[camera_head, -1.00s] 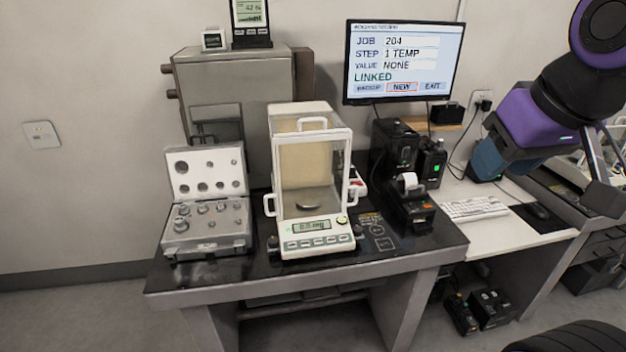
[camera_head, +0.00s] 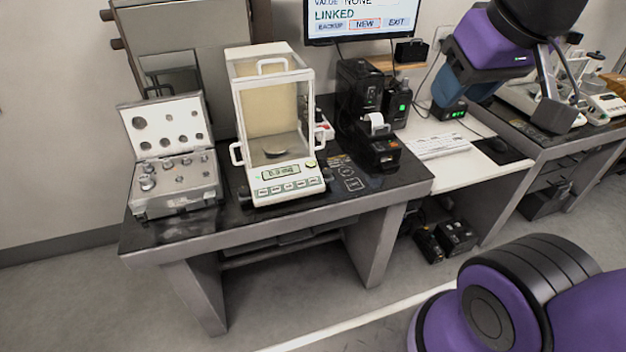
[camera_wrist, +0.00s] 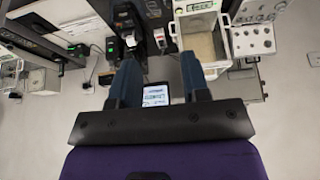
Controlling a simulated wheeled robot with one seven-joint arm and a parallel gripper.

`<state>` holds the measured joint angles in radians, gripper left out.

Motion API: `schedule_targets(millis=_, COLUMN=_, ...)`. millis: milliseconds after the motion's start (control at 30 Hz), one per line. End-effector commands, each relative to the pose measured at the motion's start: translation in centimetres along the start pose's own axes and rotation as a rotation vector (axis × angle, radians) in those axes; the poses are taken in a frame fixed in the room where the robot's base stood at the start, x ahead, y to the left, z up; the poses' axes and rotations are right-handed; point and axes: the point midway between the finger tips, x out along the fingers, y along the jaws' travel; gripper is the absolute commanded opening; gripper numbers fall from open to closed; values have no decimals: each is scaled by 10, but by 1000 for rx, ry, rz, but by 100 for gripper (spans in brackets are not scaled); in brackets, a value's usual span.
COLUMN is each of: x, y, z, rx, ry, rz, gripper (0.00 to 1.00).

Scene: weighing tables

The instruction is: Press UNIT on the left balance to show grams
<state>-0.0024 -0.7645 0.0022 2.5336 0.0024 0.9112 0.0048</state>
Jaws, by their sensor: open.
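The left balance (camera_head: 288,201) stands on the dark-topped table, a white unit with a glass draft shield. Its lit display (camera_head: 281,172) seems to read 0.0 mg. A row of grey keys (camera_head: 289,188) runs below the display; their labels are too small to read. In the wrist view the balance (camera_wrist: 197,10) shows at the top, partly cut off. My gripper (camera_wrist: 160,82) is open and empty, its two blue-grey fingers apart. In the head view my gripper (camera_head: 462,88) is high at the right, well away from the balance.
An open weight case (camera_head: 180,205) stands left of the balance. A label printer (camera_head: 378,150) and black units stand to its right. A monitor (camera_head: 362,18) hangs behind. A keyboard (camera_head: 440,145) lies on the white desk. Another balance (camera_head: 604,106) stands far right.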

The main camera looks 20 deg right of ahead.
Motion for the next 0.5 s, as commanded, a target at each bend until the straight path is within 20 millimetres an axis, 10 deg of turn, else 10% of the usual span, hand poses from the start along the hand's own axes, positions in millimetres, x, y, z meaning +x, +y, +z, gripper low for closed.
schedule_targets(millis=267, x=0, y=0, z=0, rx=0, ry=0, rz=0, gripper=43)
schedule_targets(millis=500, x=0, y=0, z=0, rx=0, ry=0, rz=0, gripper=0)
